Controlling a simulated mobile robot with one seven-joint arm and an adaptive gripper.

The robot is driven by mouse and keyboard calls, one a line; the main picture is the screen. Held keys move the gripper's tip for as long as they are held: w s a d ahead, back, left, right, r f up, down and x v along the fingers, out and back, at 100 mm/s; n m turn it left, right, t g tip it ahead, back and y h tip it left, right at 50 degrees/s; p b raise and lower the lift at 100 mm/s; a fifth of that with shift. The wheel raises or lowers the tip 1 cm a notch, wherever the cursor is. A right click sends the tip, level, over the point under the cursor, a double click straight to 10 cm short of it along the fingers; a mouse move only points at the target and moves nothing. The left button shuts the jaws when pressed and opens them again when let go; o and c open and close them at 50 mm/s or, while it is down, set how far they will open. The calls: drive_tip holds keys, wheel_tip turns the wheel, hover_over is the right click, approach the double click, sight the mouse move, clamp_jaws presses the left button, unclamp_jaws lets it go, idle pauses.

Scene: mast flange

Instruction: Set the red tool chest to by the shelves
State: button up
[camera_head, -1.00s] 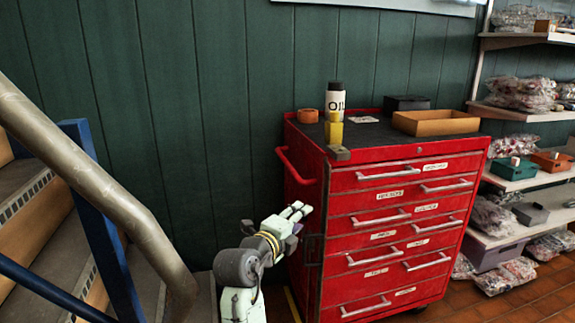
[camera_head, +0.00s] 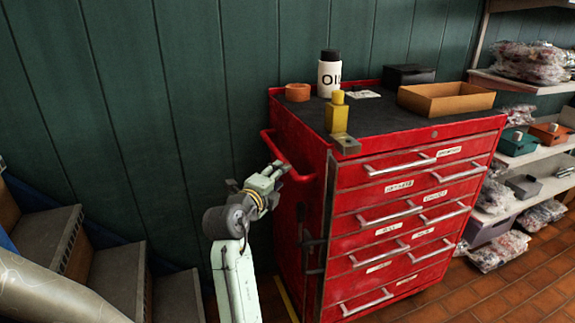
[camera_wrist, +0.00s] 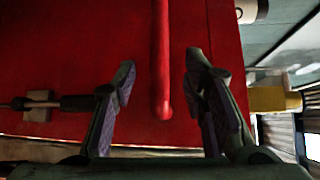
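The red tool chest (camera_head: 345,225) stands against the green wall, left of the shelves, with its drawers facing front right. A red side handle (camera_head: 282,158) juts from its left side. My gripper (camera_head: 277,170) is at that handle's near part. In the wrist view my gripper (camera_wrist: 160,85) is open, its two fingers apart on either side of the red handle bar (camera_wrist: 161,60). Gaps show between bar and both fingers. The shelves (camera_head: 540,145) stand at the right, holding bagged goods and bins.
On the chest top stand an oil bottle (camera_head: 329,74), a yellow bottle (camera_head: 337,113), an orange tape roll (camera_head: 298,92), a black box (camera_head: 408,75) and an open tan tray (camera_head: 445,97). Stairs (camera_head: 110,265) with a metal rail (camera_head: 50,290) are at left. Tiled floor (camera_head: 505,285) is clear at front right.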

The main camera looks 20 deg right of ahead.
drive_tip(key=p+x, duration=0.1)
drive_tip(key=x, duration=0.5)
drive_tip(key=shift+w+d+f+p, duration=0.15)
drive_tip(key=shift+w+d+p, duration=0.15)
drive_tip(key=shift+w, duration=0.2)
drive_tip(key=shift+c, duration=0.5)
clamp_jaws()
